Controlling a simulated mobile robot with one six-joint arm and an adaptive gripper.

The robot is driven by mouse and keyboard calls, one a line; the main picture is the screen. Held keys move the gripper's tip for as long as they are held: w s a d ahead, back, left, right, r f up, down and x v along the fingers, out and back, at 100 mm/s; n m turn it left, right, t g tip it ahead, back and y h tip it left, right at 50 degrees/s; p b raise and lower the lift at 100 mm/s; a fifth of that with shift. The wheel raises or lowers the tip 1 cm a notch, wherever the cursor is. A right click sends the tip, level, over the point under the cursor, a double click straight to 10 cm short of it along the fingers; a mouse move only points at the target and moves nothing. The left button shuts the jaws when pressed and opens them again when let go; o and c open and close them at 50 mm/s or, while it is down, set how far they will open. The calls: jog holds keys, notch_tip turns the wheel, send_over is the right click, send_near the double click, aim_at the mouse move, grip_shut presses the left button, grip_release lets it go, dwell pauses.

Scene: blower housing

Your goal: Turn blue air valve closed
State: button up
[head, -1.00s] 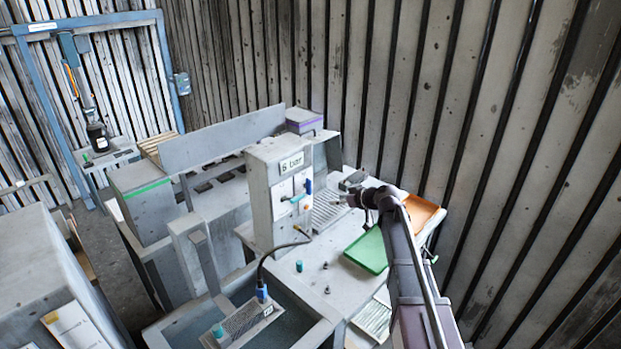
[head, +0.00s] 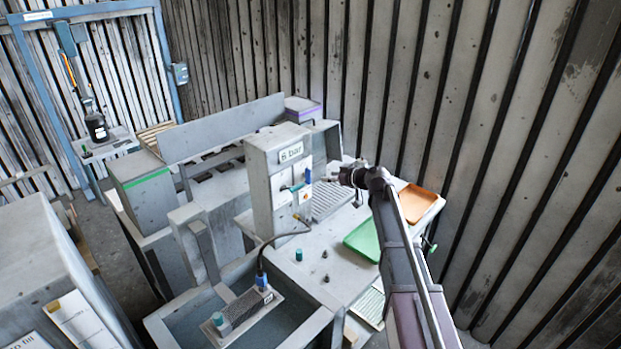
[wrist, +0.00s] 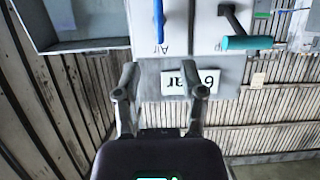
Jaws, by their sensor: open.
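The blue air valve handle (head: 308,176) is on the front of the grey panel box (head: 270,180) marked "6 bar". In the wrist view, which shows the panel upside down, the blue handle (wrist: 158,20) points along the picture's vertical above a label reading "Air". My gripper (head: 345,177) is to the right of the panel in the head view, apart from it. In the wrist view my gripper (wrist: 160,80) has its two fingers spread with nothing between them. The blue handle lies beyond the fingertips, roughly in line with the gap.
A teal handle (wrist: 248,42) sits beside the blue one on the panel. A green tray (head: 362,240) and an orange tray (head: 417,203) lie on the bench. A dark cable (head: 285,236) runs from the panel to a blue connector (head: 261,281).

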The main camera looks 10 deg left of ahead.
aim_at(309, 176)
jog(key=b+x, duration=0.4)
jog(key=x, duration=0.7)
jog(key=shift+w+f, duration=0.1)
jog(key=shift+f, duration=0.1)
jog(key=shift+c, duration=0.2)
grip_shut()
